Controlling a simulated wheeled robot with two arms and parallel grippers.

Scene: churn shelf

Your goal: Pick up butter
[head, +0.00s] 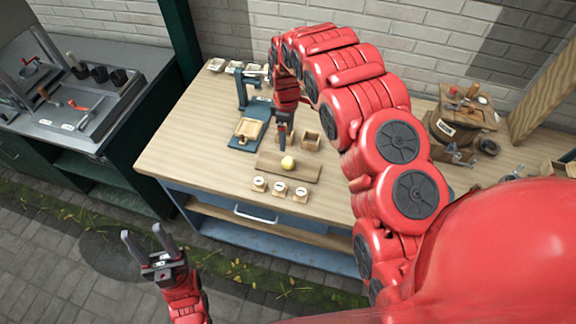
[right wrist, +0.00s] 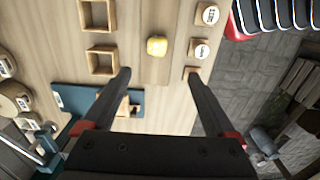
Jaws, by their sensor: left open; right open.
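The butter is a small pale yellow lump (head: 288,163) on a flat wooden board (head: 308,173) on the workbench. In the right wrist view the butter (right wrist: 156,46) lies just beyond my fingertips, between their lines, with nothing touching it. My right gripper (head: 283,143) hangs over the bench close behind the butter, fingers pointing down; in its wrist view the two fingers (right wrist: 159,74) are spread and empty. My left gripper (head: 143,232) is open and empty over the paved floor, in front of the bench and far from the butter.
Several small labelled blocks (head: 280,189) stand in front of the board. Small open wooden boxes (head: 311,140) and a blue stand (head: 242,92) are behind it. My right arm covers the bench's middle right.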

